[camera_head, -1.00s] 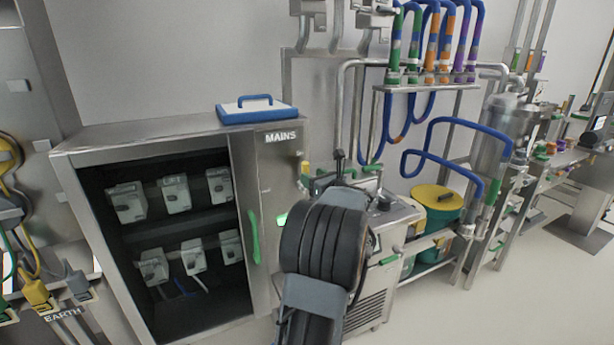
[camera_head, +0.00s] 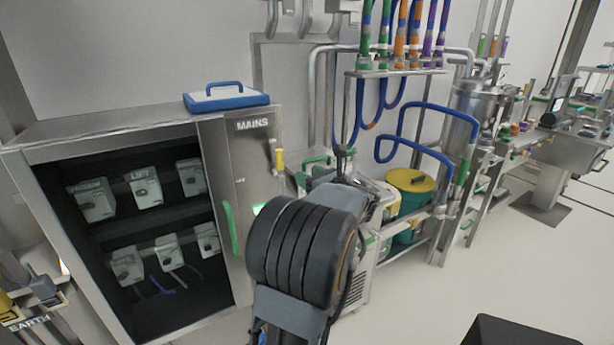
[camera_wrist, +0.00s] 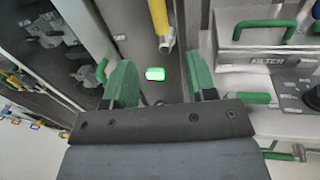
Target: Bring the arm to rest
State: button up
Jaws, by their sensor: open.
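My gripper (camera_wrist: 160,78) shows in the wrist view with its two green fingers apart and nothing between them that it holds. Beyond the fingers lie a glowing green panel and a yellow-handled rod (camera_wrist: 160,22), both apart from the fingers as far as I can tell. In the head view my dark arm rises from the lower middle, bent, in front of the MAINS cabinet and a steel unit. The arm hides the gripper's fingers there.
The open MAINS cabinet (camera_head: 253,160) with a green handle stands at left, a blue-edged tray (camera_head: 227,101) on top. A teal bin with a yellow lid (camera_head: 412,181) stands under blue hoses. The wrist view shows a FILTER box (camera_wrist: 264,60).

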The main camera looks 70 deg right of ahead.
dwell(0.4)
jog(key=a+f+n+g+y, duration=0.3)
jog(key=f+n, duration=0.3)
jog(key=f, duration=0.1)
jog(key=w+a+f+n+g+y+p, duration=0.1)
jog(key=w+a+f+n+g+y, duration=0.15)
jog(key=a+n, duration=0.35)
jog(key=w+a+f+n+g+y+p, duration=0.1)
jog(key=w+a+f+n+g+y, duration=0.15)
jog(key=a+n, duration=0.4)
jog(key=w+a+r+n+g+p, duration=0.1)
jog(key=a+r+n+g+p, duration=0.1)
jog(key=a+n, duration=0.9)
jog(key=w+a+r+n+g+p, duration=0.2)
jog(key=a+n, duration=0.9)
jog(key=a, duration=1)
jog(key=shift+a+r+n+g+h+p, duration=0.3)
jog(key=shift+r+n+g+p, duration=0.1)
jog(key=shift+r, duration=0.35)
jog(key=shift+w, duration=0.1)
jog(key=shift+c, duration=0.9)
jog(key=shift+d, duration=0.1)
